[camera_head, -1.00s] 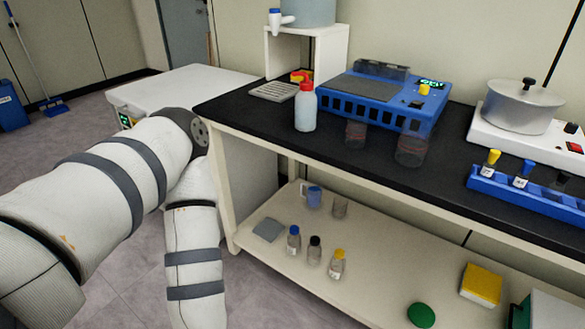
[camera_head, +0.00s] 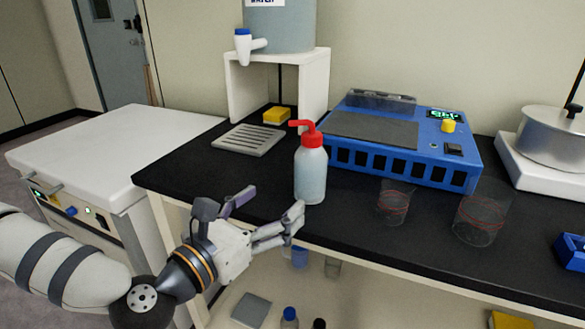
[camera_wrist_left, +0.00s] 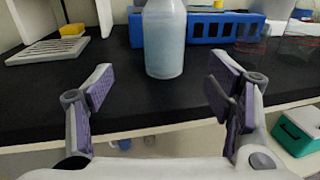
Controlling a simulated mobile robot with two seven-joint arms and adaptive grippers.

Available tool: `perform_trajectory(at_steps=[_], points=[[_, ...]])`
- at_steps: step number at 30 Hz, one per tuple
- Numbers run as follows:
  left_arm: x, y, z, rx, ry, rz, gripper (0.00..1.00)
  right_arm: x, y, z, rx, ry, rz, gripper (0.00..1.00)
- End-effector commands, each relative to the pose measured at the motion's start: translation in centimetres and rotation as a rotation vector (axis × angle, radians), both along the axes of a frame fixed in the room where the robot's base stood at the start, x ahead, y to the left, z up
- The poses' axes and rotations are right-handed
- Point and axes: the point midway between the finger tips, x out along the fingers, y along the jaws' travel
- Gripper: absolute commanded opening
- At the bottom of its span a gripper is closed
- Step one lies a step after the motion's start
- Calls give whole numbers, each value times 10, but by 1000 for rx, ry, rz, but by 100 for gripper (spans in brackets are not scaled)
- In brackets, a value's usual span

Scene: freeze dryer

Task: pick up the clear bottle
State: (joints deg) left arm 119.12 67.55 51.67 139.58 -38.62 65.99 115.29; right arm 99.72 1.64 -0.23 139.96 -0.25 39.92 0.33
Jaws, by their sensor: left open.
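The clear bottle (camera_head: 311,178) is a translucent squeeze bottle with a red cap and a bent red spout. It stands upright near the front edge of the black bench top (camera_head: 350,228). My left gripper (camera_head: 272,203) is open and empty at the bench's front edge, to the left of the bottle. In the left wrist view the bottle (camera_wrist_left: 165,45) stands beyond the gap between the open fingers (camera_wrist_left: 163,85), apart from them. Its cap is cut off by the top of that view. My right gripper does not show.
Two clear beakers (camera_head: 393,205) (camera_head: 480,218) stand right of the bottle. A blue device (camera_head: 400,150) is behind it. A slotted tray (camera_head: 248,140), a yellow sponge (camera_head: 277,116) and a white stand (camera_head: 313,95) are at the back left. Small bottles sit on the lower shelf.

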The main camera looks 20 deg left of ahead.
Motion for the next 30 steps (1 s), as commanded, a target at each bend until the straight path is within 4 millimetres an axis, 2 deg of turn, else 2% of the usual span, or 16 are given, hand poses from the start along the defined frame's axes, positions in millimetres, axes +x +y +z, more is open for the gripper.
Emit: perform_trajectory(at_steps=[6, 11, 16, 18, 21, 27, 30], points=[[44, -11, 5, -2, -8, 0, 74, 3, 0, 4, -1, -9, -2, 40], [65, -16, 4, -2, -4, 0, 74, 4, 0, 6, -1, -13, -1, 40], [95, -25, 15, -1, -9, 0, 74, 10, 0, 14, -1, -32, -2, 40], [106, -28, 12, 0, -4, -1, 74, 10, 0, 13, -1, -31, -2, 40], [115, -29, 10, -1, -2, 1, 74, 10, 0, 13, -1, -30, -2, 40], [116, -30, 9, -2, -1, 0, 74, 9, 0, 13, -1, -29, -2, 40], [115, -30, 10, -2, -1, 0, 51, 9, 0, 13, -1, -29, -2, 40]])
